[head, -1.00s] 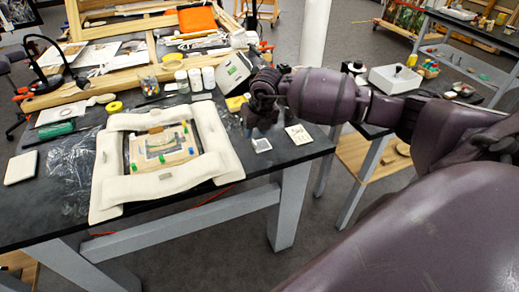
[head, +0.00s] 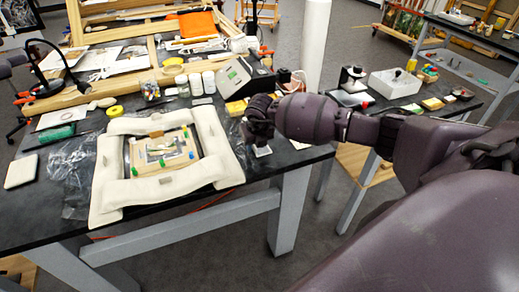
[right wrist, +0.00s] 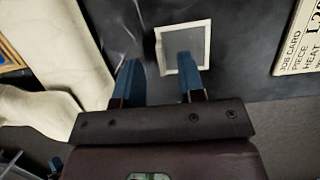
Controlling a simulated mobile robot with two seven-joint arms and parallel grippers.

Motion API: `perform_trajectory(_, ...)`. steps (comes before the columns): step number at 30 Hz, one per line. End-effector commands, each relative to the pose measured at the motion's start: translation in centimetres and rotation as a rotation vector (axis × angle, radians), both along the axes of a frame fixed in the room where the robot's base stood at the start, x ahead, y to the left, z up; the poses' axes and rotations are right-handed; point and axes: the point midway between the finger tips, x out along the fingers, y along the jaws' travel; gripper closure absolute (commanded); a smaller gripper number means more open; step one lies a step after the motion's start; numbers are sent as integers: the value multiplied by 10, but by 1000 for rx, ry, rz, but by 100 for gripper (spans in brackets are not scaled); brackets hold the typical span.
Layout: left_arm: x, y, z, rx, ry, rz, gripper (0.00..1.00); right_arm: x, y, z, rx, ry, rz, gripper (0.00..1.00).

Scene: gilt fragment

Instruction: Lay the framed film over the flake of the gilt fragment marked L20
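The framed film (head: 263,151), a small pale square frame, lies on the dark table right of the padded fragment. In the right wrist view the framed film (right wrist: 196,32) lies just beyond my fingertips. My right gripper (right wrist: 160,75) is open, its two blue fingers apart; the right-hand finger overlaps the frame's near edge in the picture. I cannot tell whether it touches. In the head view my right gripper (head: 258,135) is just above the film and partly hides it. The gilt fragment (head: 176,160) lies inside white bolsters, with green and blue pieces on it. Its flakes are too small to tell apart. My left gripper is not in view.
A job card (right wrist: 300,40) lies right of the film, partly reading L2. The white bolsters (head: 213,135) stand left of my right gripper. A grey device (head: 236,80), white jars (head: 208,82) and a yellow block (head: 236,107) stand behind. Crumpled clear film (head: 75,175) lies left.

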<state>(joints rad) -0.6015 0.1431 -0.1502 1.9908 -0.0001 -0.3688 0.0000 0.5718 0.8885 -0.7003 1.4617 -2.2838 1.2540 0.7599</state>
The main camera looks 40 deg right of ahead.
Motion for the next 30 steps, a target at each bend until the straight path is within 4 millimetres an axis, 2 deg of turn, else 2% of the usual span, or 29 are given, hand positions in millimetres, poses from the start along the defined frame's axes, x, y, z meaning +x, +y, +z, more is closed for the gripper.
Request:
perform_trajectory(4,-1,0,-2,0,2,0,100,4,-2,-14,-2,1,-1,64)
perform_trajectory(12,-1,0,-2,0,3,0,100,4,-2,-16,-1,-1,1,64)
perform_trajectory(13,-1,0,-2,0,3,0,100,4,-2,-16,-1,-1,1,65)
perform_trajectory(20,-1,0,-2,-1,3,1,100,4,-2,-16,-1,-1,0,100)
perform_trajectory(30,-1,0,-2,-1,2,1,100,4,-2,-15,-1,-1,0,100)
